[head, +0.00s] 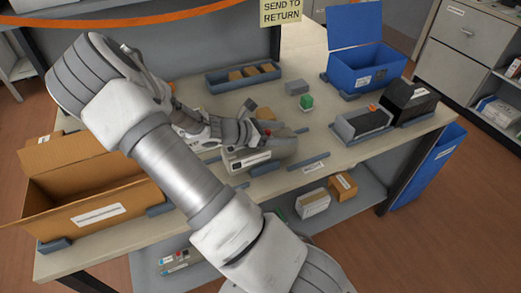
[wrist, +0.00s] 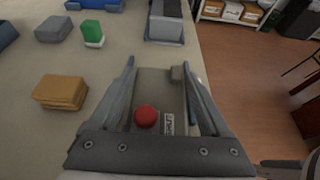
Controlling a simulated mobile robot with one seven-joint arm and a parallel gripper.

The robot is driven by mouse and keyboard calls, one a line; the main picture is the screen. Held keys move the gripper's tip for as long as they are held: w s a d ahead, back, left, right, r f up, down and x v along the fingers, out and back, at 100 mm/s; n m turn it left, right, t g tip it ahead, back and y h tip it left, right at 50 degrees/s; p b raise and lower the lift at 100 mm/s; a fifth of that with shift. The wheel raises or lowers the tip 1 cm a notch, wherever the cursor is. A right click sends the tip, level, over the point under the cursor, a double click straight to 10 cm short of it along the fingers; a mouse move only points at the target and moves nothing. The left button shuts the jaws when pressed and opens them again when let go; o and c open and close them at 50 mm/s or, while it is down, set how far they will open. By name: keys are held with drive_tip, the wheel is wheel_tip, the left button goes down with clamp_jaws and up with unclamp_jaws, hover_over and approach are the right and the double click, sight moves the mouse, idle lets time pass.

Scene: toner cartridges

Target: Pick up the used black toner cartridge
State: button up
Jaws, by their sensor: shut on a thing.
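My gripper (head: 245,133) is low over the middle front of the table, shut on a grey-beige cartridge-like block (head: 250,158). In the wrist view the block (wrist: 158,92) lies between the two fingers of my gripper (wrist: 158,85), with a red round cap (wrist: 146,116) and a white label on top. I cannot tell whether it touches the table. A dark cartridge-like unit (head: 362,120) with an orange-red spot sits in a grey holder at the right. A black box (head: 408,101) stands beside it. I cannot tell which is the used cartridge.
An open blue bin (head: 365,75) stands at the back right. A grey tray (head: 243,77) with brown blocks is at the back. A green-topped block (head: 306,102) and a tan stack (wrist: 61,92) lie near my gripper. An open cardboard box (head: 90,192) is at the left.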

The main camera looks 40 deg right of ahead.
clamp_jaws()
drive_tip(key=shift+r, duration=0.15)
